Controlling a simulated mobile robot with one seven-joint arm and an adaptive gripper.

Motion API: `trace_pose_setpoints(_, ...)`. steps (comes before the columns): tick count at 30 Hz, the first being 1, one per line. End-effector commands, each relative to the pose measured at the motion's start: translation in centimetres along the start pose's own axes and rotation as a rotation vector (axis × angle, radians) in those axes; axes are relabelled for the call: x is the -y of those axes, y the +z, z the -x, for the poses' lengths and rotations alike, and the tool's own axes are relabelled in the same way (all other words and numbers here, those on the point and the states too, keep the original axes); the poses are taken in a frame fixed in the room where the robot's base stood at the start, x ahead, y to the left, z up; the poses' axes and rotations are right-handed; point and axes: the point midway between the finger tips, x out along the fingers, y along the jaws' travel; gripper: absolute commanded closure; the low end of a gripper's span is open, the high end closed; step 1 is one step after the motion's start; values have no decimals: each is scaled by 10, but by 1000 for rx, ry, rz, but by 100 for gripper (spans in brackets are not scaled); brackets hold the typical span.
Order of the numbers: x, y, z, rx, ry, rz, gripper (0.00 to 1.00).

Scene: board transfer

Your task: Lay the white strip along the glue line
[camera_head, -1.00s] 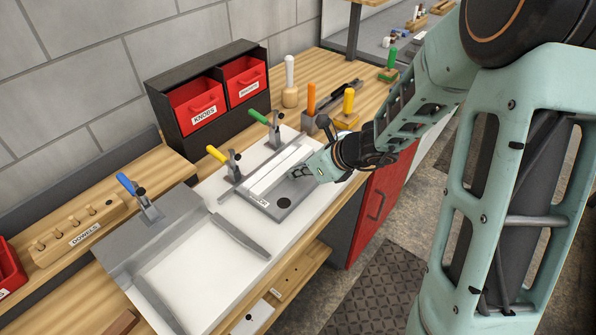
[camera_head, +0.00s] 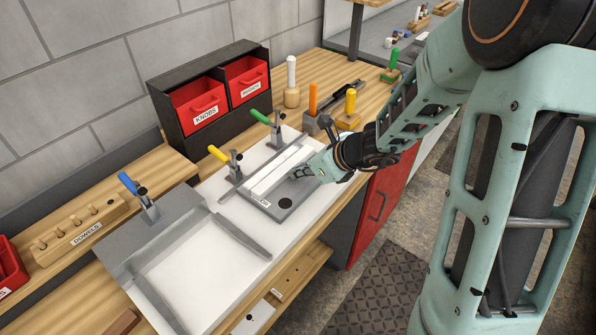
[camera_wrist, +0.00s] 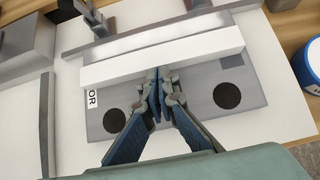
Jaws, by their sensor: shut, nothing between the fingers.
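The white strip (camera_wrist: 165,57) lies across a grey board (camera_wrist: 195,85) in the wrist view, with dark round spots and a label partly reading "OR" on the board. In the head view, the strip (camera_head: 267,180) lies lengthwise on the same board (camera_head: 268,209). A second pale band (camera_wrist: 150,39) runs beside its far side; I cannot tell whether it is the glue line. My gripper (camera_wrist: 158,73) is shut and empty, its fingertips low over the board at the strip's near long side, around mid-length. Contact is unclear. The gripper (camera_head: 297,175) also shows in the head view.
Yellow (camera_head: 218,154), green (camera_head: 260,117) and blue (camera_head: 128,184) handled clamps stand along the bench's back. Red drawers (camera_head: 200,104) stand behind. A grey-edged tray (camera_head: 150,296) lies at the front left. A blue-sided round container (camera_wrist: 312,62) is at the wrist view's right.

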Motion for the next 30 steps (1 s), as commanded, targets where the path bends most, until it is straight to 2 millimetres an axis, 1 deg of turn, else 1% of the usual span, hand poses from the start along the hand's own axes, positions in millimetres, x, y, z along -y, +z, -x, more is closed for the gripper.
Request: trace_pose_setpoints(30, 0, 12, -13, -1, 1, 0, 100)
